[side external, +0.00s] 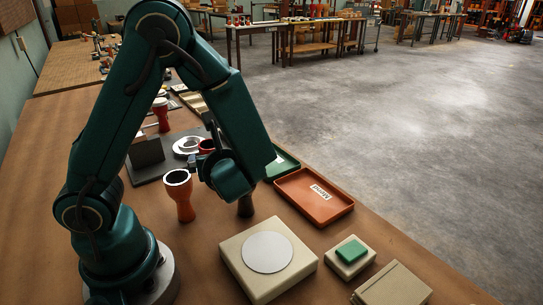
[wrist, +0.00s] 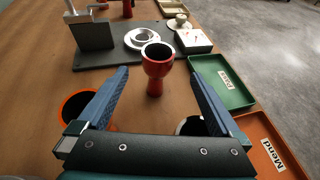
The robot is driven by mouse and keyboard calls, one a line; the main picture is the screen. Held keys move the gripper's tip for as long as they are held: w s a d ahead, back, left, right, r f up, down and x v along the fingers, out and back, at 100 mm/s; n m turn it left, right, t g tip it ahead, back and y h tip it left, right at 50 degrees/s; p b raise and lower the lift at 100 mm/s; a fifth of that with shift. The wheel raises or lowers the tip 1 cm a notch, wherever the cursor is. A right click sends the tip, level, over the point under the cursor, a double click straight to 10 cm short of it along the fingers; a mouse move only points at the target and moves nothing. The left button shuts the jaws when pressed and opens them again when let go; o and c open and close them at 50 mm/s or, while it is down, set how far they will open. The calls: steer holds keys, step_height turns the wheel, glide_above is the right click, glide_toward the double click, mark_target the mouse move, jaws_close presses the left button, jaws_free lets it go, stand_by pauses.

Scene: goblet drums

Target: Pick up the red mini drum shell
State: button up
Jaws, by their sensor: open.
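A red mini drum shell (wrist: 157,72), goblet-shaped with a dark open top, stands upright on the table ahead of my gripper (wrist: 160,73) in the wrist view. It appears between the two blue fingers, with space on both sides. My gripper is open and empty. In the side view the red shell (side external: 206,146) is mostly hidden behind my wrist. An orange shell (wrist: 68,102) is partly behind the left finger; in the side view it stands upright (side external: 184,205). A dark shell (side external: 246,206) is partly hidden by my wrist.
A green tray (wrist: 228,97) and an orange tray (wrist: 285,165) marked "Mend" lie to the right. A dark base plate (wrist: 97,58) with an upright block and a pale ring (wrist: 134,40) is behind the red shell. Another red shell (side external: 161,113) stands farther back.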

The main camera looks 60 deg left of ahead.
mark_target(209, 146)
steer(key=x, duration=1.1)
steer(key=shift+s+a+r, duration=0.1)
steer(key=shift+s, duration=0.1)
steer(key=c, duration=1.4)
steer(key=shift+c, duration=0.2)
steer(key=shift+r, duration=0.2)
